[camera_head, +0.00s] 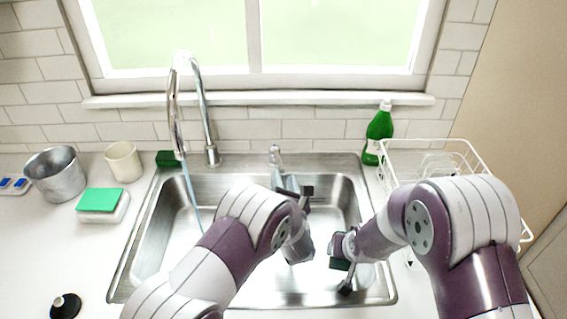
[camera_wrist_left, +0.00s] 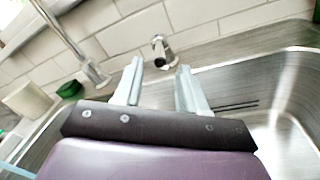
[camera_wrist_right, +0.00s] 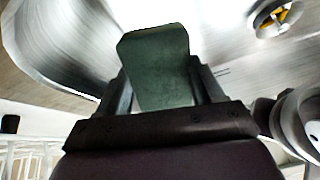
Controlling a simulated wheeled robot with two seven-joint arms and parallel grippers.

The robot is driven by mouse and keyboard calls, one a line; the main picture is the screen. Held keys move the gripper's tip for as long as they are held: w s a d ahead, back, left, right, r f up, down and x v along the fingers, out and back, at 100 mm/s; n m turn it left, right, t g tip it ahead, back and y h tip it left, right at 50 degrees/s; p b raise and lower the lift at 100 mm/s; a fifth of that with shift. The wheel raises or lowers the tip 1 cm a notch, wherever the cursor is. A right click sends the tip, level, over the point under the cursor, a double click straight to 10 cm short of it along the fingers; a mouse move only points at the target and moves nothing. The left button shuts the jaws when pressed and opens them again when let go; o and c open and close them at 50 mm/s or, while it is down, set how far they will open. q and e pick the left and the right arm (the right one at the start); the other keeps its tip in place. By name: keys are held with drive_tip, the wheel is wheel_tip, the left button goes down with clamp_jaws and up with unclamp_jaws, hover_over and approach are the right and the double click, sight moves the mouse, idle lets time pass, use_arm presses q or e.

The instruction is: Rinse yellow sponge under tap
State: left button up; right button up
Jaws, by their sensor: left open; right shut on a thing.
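My right gripper (camera_head: 343,270) is low over the right side of the steel sink (camera_head: 150,235). It is shut on a sponge (camera_wrist_right: 157,68), whose dark green face fills the middle of the right wrist view; no yellow side shows clearly. My left gripper (camera_head: 292,188) is open and empty over the back of the sink. In the left wrist view the small tap (camera_wrist_left: 160,50) stands beyond and between its fingers; it also shows at the sink's back edge (camera_head: 275,158). A tall chrome faucet (camera_head: 205,115) arches at the left, with a thin blue stream (camera_head: 188,188) below its spout.
A green bottle (camera_head: 379,135) and white dish rack (camera_head: 465,150) stand at the right. A metal pot (camera_head: 56,175), cream cup (camera_head: 124,162), green-topped sponge (camera_head: 100,200) and black stopper (camera_head: 66,305) are on the left counter. A dark green block (camera_head: 168,159) lies behind the sink.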

sight(280, 162)
use_arm(q)
drive_tip(key=w, duration=0.4)
drive_tip(key=w+a, duration=0.1)
drive_tip(key=w, duration=0.2)
drive_tip(key=shift+w+p, duration=0.1)
drive_tip(key=shift+p, duration=0.3)
clamp_jaws()
